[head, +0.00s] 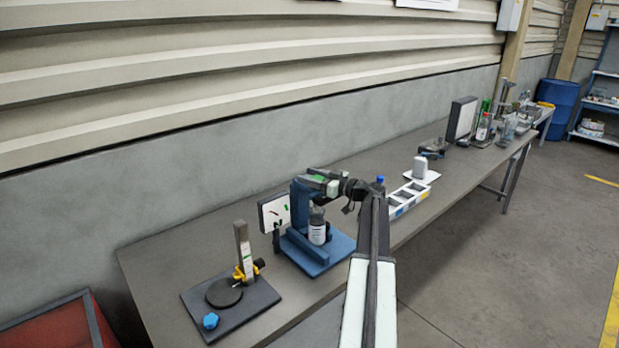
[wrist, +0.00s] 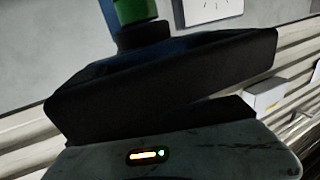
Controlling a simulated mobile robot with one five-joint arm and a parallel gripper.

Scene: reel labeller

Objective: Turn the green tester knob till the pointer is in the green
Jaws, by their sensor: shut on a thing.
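The green knob (wrist: 135,11) shows at the top edge of the wrist view, above a black collar. My gripper (head: 326,182) is at the top of the blue tester (head: 299,205) in the head view. It is shut on the knob, and its dark jaw parts fill the middle of the wrist view. The grip contact is hidden. The white dial panel (head: 274,212) stands left of the tester and carries small red and green marks. Its lower part also shows in the wrist view (wrist: 208,10). I cannot tell exactly where the pointer rests.
A dark stand (head: 231,304) with a blue knob (head: 210,321) is at the bench's near left. A white tray (head: 409,197) and a white container (head: 420,167) lie to the right. The grey bench (head: 165,263) runs along the wall. A red bin (head: 60,330) stands at lower left.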

